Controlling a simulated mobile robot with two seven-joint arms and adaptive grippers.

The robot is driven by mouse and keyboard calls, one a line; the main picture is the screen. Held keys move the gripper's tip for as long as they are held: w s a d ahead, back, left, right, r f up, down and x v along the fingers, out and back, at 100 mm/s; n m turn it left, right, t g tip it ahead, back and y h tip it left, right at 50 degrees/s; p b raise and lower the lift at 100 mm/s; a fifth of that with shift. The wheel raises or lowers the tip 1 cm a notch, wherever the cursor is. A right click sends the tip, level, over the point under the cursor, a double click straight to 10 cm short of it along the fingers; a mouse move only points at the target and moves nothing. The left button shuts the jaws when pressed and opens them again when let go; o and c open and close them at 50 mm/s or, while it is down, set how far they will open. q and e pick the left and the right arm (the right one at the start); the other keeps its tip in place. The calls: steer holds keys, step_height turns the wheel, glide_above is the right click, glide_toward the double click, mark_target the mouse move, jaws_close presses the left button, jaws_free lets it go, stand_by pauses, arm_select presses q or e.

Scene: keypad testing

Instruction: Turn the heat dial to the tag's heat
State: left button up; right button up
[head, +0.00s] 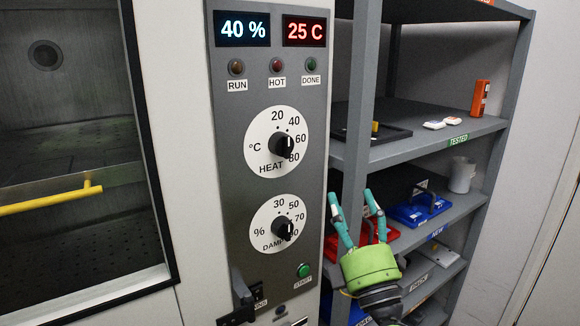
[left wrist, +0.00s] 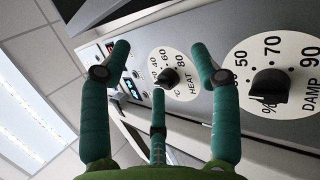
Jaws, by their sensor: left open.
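The heat dial (head: 262,160) is a white disc with a black knob (head: 281,145) on the grey panel, marked 20, 40, 60 and 80. I cannot tell its exact setting. It also shows in the left wrist view (left wrist: 188,88), between and beyond my fingers. My left gripper (head: 351,198), green with teal fingers, is open and empty, right of the panel in the head view and apart from the dial. The display (head: 303,31) reads 25 C. I see no readable tag with a heat value. My right gripper is not in view.
The damp dial (head: 265,235) sits below the heat dial, with a green start button (head: 304,270) under it. A chamber door with a yellow handle (head: 50,199) is at left. Shelves at right hold a blue tray (head: 410,218), a white mug (head: 461,178) and an orange box (head: 481,98).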

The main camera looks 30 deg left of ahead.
mark_target(287, 151)
arm_select(q)
steer(key=s+a+r+n+g+h, duration=0.2)
steer(key=s+a+r+n+g, duration=0.25)
steer(key=s+r+n, duration=0.4)
steer(key=p+x, duration=0.1)
steer(key=x, duration=0.2)
steer(key=p+x, duration=0.1)
steer(key=x, duration=0.2)
steer(key=shift+w+p, duration=0.4)
steer(key=shift+w+a, duration=0.3)
steer(key=shift+a, duration=0.1)
steer(key=shift+c, duration=0.4)
steer(key=c, duration=1)
steer(key=o, duration=1.1)
